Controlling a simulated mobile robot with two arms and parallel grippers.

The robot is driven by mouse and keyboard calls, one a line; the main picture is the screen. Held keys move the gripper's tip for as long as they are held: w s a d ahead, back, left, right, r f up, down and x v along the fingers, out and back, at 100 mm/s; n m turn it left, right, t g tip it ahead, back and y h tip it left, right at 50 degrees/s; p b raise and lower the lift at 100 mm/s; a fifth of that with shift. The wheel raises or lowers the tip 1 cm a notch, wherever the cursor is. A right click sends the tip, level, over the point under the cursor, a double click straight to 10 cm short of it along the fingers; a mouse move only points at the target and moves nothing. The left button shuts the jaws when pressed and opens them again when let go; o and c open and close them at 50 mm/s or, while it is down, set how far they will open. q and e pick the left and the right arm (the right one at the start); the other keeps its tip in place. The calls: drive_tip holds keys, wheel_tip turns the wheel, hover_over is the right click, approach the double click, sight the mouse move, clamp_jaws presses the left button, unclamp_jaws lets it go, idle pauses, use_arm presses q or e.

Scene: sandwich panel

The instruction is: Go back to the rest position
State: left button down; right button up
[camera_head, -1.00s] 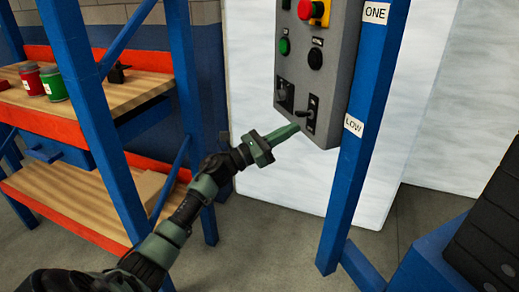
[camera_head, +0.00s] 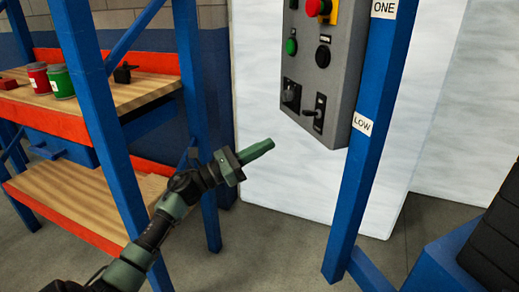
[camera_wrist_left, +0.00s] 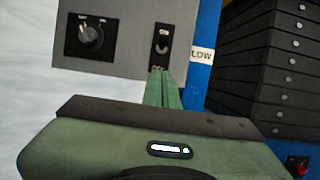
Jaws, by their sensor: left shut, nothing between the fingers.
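My left gripper (camera_head: 257,151) is shut and empty, its green fingers together and pointing up and right. It is in free air, below and left of the grey control panel (camera_head: 322,85) in the head view, apart from it. In the left wrist view, the shut fingers (camera_wrist_left: 162,90) overlap the lower edge of the panel (camera_wrist_left: 125,45), just under a toggle switch (camera_wrist_left: 162,42). The panel carries a red button (camera_head: 317,7), a green button (camera_head: 291,46), a black knob (camera_head: 291,92) and a lever switch (camera_head: 315,113). My right gripper is not in view.
A blue post (camera_head: 362,170) labelled LOW stands right of the panel. On the left is a shelf rack (camera_head: 95,130) with a red can (camera_head: 39,78) and a green can (camera_head: 59,82). Dark stacked blocks (camera_head: 492,240) are at the right.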

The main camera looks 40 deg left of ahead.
use_arm(q)
drive_tip(key=shift+s+a, duration=0.25)
drive_tip(key=shift+s, duration=0.25)
drive_tip(key=shift+f, duration=0.1)
